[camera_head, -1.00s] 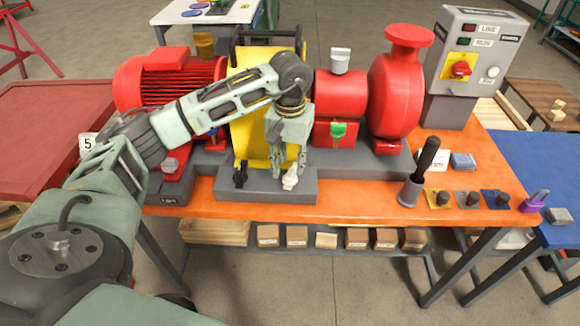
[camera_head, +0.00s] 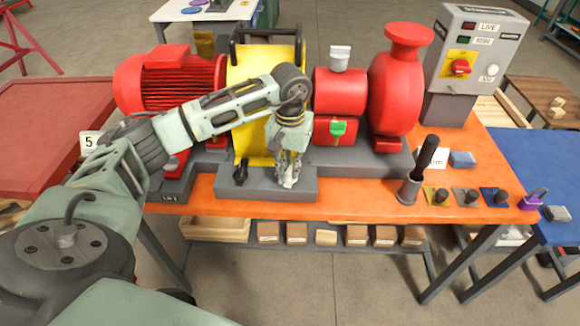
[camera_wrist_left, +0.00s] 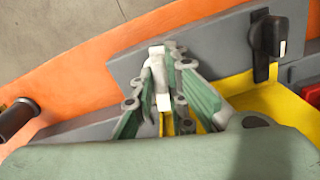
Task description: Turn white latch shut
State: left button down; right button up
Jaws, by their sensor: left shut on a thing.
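The white latch (camera_wrist_left: 161,84) sits on the grey plinth (camera_head: 230,188) at the foot of the yellow guard (camera_head: 248,140). In the head view it is mostly hidden by my left gripper (camera_head: 288,182). The left wrist view shows the gripper (camera_wrist_left: 162,62) with its fingers on both sides of the latch, shut on it. A black latch (camera_head: 240,172) stands on the same plinth to the left; it also shows in the left wrist view (camera_wrist_left: 268,36). My right gripper is not in view.
A red motor (camera_head: 172,80) and red pump (camera_head: 395,90) flank the guard. A black-handled tool in a grey holder (camera_head: 410,188) stands at right on the orange bench (camera_head: 350,205). A control box (camera_head: 470,65) stands behind.

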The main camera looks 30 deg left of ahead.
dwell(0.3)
pick_arm(q)
jog(key=shift+f+n+b, duration=0.1)
jog(key=shift+n+b, duration=0.95)
jog(key=shift+n, duration=0.55)
jog(key=c, duration=1.8)
grip_release()
jog(key=shift+o, duration=0.2)
